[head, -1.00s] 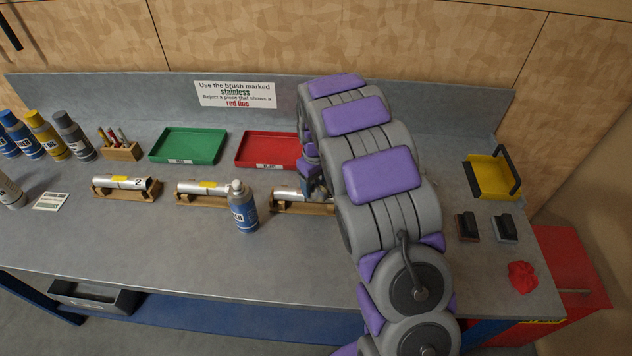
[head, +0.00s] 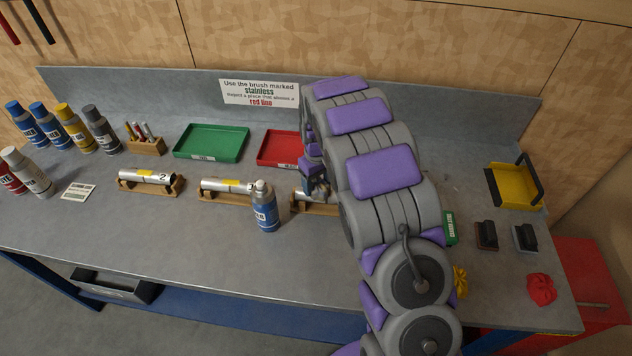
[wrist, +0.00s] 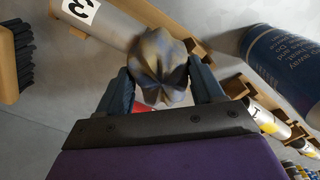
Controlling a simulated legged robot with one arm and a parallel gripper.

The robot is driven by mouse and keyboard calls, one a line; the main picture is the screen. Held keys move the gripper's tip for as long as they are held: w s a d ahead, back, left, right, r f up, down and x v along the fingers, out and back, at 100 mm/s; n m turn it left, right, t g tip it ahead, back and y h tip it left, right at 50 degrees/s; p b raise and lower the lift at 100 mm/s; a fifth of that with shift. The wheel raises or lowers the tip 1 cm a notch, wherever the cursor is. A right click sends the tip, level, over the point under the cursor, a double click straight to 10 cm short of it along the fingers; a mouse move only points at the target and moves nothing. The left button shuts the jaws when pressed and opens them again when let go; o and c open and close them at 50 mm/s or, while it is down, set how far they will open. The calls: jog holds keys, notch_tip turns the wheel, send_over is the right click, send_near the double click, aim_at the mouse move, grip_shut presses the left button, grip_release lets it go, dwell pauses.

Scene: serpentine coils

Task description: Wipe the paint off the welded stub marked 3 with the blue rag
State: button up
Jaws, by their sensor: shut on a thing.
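My gripper (wrist: 160,88) is shut on a crumpled rag (wrist: 160,60), bluish grey with brown-gold staining. The rag is against or just over the end of the metal stub marked 3 (wrist: 115,22) in the wrist view; I cannot tell if they touch. The stub lies in a wooden cradle. In the head view this stub (head: 303,194) is partly hidden behind my gripper (head: 318,186) and arm. Any paint on its covered part is hidden.
A blue spray can (head: 265,207) stands close to the left of my gripper. Brushes (head: 486,235) and a red rag (head: 541,289) lie at the right.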

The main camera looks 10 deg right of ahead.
aim_at(315, 181)
jog(key=r, duration=0.1)
jog(key=a+r+p, duration=0.1)
jog(key=r, duration=0.3)
jog(key=shift+a, duration=0.35)
jog(key=r, duration=0.1)
jog(key=r+p, duration=0.1)
jog(key=shift+d+r, duration=0.25)
jog(key=shift+r, duration=0.05)
jog(key=shift+d+r, duration=0.25)
jog(key=shift+d, duration=0.05)
jog(key=shift+a, duration=0.45)
